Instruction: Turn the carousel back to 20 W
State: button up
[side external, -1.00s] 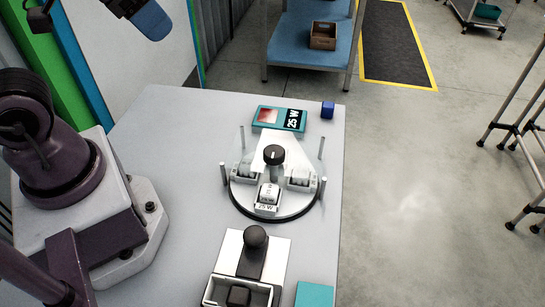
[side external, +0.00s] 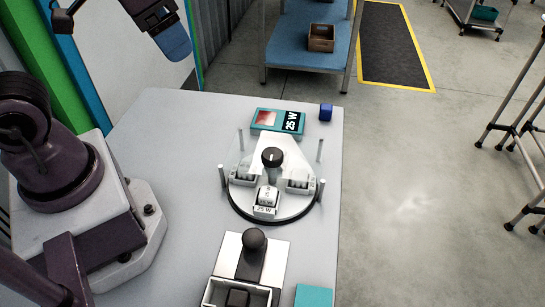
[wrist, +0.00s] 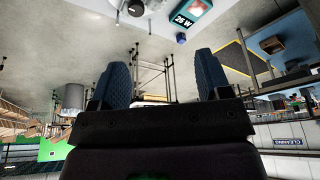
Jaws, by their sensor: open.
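The carousel (side external: 247,206) is a round black-rimmed disc with a clear cover, a black centre knob (side external: 272,157) and several upright posts. White holders with small parts sit on it; the front one (side external: 265,210) is labelled 25 W. A teal display (side external: 278,121) behind it reads 25 W; it also shows in the wrist view (wrist: 194,13). My gripper (side external: 175,45) is at the upper left of the side view, above and well apart from the carousel. In the wrist view its two blue fingers (wrist: 160,78) are spread, with nothing between them.
A small blue cube (side external: 326,112) sits beside the display. In front of the carousel stands a fixture with a black ball knob (side external: 254,238) and an open tray, with a teal block (side external: 314,296) to its right. The grey table (side external: 185,140) is clear left of the carousel.

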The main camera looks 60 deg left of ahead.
jog(key=w+d+f+g, duration=0.3)
jog(key=w+f+g, duration=0.15)
jog(key=w, duration=0.45)
jog(key=g, duration=0.4)
send_near(272, 153)
jog(key=x, duration=0.9)
jog(key=shift+f, duration=0.1)
jog(key=c, duration=1.3)
